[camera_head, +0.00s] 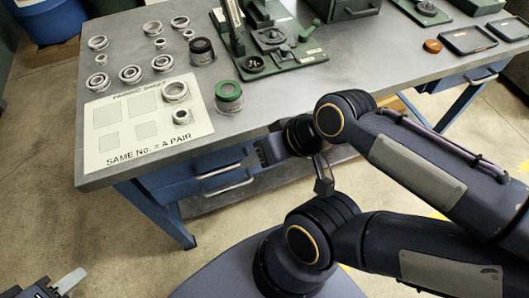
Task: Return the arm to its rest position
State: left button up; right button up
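My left gripper (66,282) shows only in part at the bottom left corner, with one pale fingertip over the floor. It is apart from the table, and I see nothing held in it. Whether its fingers are open is cut off by the frame edge. My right arm (418,172) comes in from the right, with a bent dark joint close to the table's front edge. A small grey piece (323,177) hangs below that joint. The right fingers cannot be made out clearly. The paired-parts sheet (117,123) lies on the table's left front, with a ring and a smaller ring on it.
The grey worktable (330,88) has blue legs and drawers. Several metal rings stand at its left. A dark cylinder (202,51) and a green-topped cylinder (229,97) stand beside the sheet. A green fixture (270,42) is behind. An orange disc (432,46) and trays (468,41) are at right.

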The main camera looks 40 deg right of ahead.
notch_tip(320, 180, up, 8)
jog(key=p, duration=0.7)
jog(key=shift+f, duration=0.2)
dwell(0.3)
